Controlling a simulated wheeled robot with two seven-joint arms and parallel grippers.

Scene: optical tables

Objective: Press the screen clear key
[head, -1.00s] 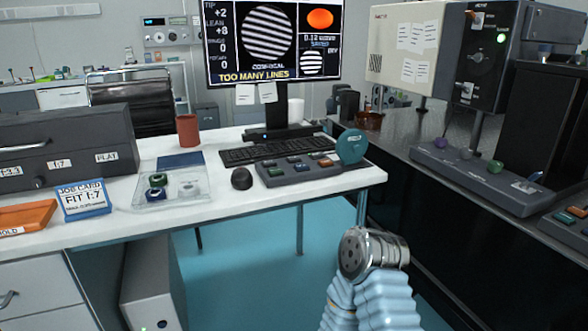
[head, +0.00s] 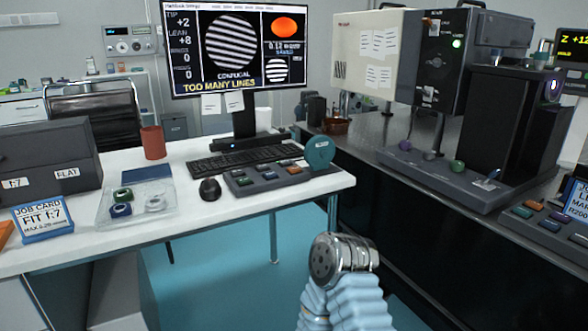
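A dark key box (head: 262,187) with several coloured keys, one of them orange (head: 293,170), lies on the white desk beside a teal round knob (head: 319,154). A second key box (head: 545,238) with green, orange and blue keys is at the right edge, partly cut off. The key labels are too small to read, so I cannot tell which is the screen clear key. The monitor (head: 236,52) shows striped discs and "TOO MANY LINES". One of my arms, with a metal joint and pale blue sleeve, rises at bottom centre, apart from both boxes. No gripper fingers show.
A keyboard (head: 243,161), mouse (head: 210,189), clear tray (head: 137,203) and job card (head: 43,220) are on the desk. A tall dark instrument (head: 508,120) stands on the dark right-hand bench. Open floor (head: 235,280) lies between desk and bench.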

